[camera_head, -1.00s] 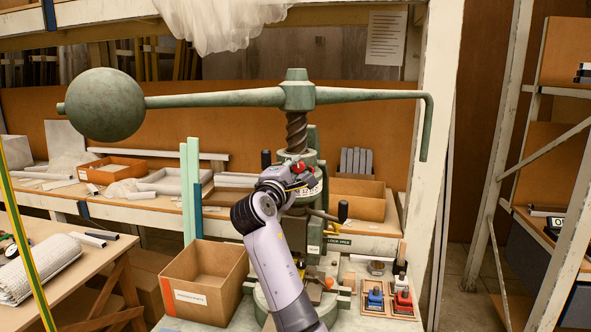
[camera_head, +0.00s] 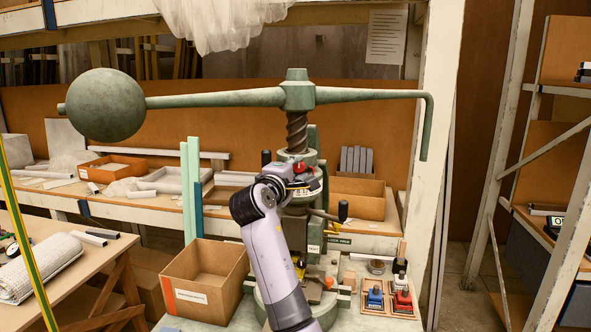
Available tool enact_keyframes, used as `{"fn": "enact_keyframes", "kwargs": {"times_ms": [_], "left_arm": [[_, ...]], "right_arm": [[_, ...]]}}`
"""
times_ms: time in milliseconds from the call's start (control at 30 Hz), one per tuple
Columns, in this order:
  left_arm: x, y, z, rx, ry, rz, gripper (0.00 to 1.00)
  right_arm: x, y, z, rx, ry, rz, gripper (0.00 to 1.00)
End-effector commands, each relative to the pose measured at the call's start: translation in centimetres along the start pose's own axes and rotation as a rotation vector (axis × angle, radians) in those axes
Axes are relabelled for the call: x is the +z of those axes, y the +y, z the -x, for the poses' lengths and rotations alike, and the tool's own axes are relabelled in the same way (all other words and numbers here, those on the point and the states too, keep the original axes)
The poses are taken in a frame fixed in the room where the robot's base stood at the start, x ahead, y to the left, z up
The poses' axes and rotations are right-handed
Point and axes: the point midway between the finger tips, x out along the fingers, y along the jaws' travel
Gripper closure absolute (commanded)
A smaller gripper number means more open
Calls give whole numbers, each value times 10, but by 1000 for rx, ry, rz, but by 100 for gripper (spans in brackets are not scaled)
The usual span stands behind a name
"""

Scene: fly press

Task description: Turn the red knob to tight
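The green fly press (camera_head: 297,92) stands in the middle, with a long arm and a round ball weight (camera_head: 104,105) on top. A small red knob (camera_head: 299,167) shows at the collar below the screw. My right arm rises from the bottom, and my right gripper (camera_head: 300,184) is at the collar, just below the red knob. The gripper is small and dark against the press, so its fingers and any contact with the knob cannot be made out. A small label that seems to read TIGHT (camera_head: 314,250) is on the press below. My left gripper is not in view.
An open cardboard box (camera_head: 205,280) stands left of my arm. Blue (camera_head: 375,298) and red (camera_head: 402,301) small items stand in a tray at right. A shelf with bins is behind.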

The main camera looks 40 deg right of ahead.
Motion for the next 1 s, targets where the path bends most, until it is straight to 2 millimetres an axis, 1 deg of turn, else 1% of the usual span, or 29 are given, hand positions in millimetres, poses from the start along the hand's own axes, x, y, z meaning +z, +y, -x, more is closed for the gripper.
{"fn": "enact_keyframes", "kwargs": {"times_ms": [33, 200, 267, 633, 767, 1000], "left_arm": [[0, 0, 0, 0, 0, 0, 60], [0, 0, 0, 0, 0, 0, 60], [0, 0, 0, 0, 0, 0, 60], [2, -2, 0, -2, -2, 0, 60], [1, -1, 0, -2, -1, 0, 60], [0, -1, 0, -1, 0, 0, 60]], "right_arm": [[0, -2, 0, -3, -1, 1, 69], [0, -1, 0, -1, 0, 1, 57], [0, -1, 0, 0, 0, 2, 55], [0, 0, 2, 0, 1, 2, 55], [-1, 0, 15, 2, 2, 1, 55], [-1, 0, 53, 1, 2, 0, 55]]}}
